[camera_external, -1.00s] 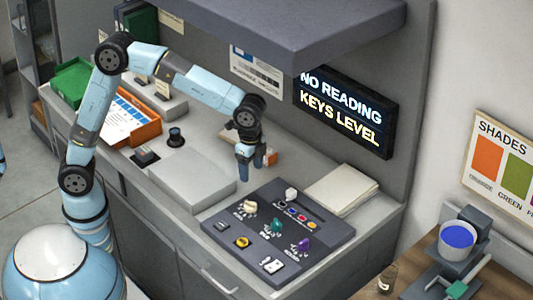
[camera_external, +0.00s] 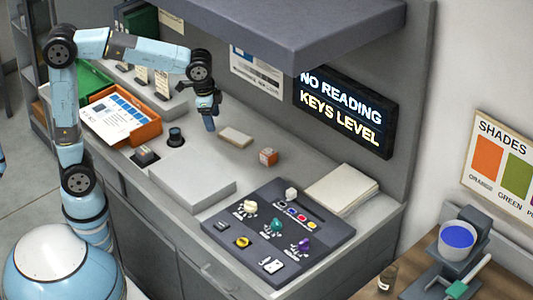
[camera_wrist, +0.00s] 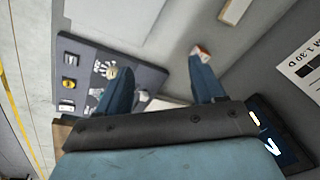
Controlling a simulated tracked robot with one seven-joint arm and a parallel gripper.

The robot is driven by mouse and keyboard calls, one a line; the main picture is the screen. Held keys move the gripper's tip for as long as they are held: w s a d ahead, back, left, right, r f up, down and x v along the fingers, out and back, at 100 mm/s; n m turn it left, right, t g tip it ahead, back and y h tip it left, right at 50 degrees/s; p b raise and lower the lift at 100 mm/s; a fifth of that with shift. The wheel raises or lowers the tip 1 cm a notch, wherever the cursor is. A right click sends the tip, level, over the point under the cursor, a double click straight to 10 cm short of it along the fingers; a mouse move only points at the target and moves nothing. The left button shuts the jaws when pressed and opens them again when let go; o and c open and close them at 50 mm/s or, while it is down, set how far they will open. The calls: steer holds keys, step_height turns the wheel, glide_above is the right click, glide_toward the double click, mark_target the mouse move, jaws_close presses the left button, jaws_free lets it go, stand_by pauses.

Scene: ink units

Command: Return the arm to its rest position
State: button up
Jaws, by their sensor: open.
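My light-blue arm rises from its round white and blue base and bends over the grey counter (camera_external: 225,165). My gripper (camera_external: 210,124) hangs above the counter, near a flat beige block (camera_external: 235,137), and holds nothing. In the wrist view my gripper (camera_wrist: 160,75) shows two blue fingers spread well apart with empty space between them. The dark control panel (camera_external: 325,230) with its coloured knobs lies to the right of the gripper, clear of it. It also shows in the wrist view (camera_wrist: 140,75), beyond the left finger.
An orange tray (camera_external: 147,132) with papers, a black knob (camera_external: 175,137) and a grey box (camera_external: 190,182) stand on the counter. A small orange and white cube (camera_external: 268,156) lies right of the gripper. An overhanging shelf (camera_external: 300,40) and a lit sign (camera_external: 343,112) are behind.

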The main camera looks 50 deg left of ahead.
steer(key=s+a+r+n+t, duration=0.1)
steer(key=s+a+n, duration=0.2)
steer(key=a, duration=0.6)
steer(key=s+a+r+n+t, duration=0.15)
steer(key=s+a, duration=0.25)
steer(key=a, duration=0.5)
steer(key=s+a+f+n+t, duration=0.1)
steer(key=s+a+f+n, duration=0.2)
steer(key=s+a, duration=0.6)
steer(key=shift+s+a+n, duration=0.35)
steer(key=shift+a+n, duration=0.35)
steer(key=shift+n, duration=0.55)
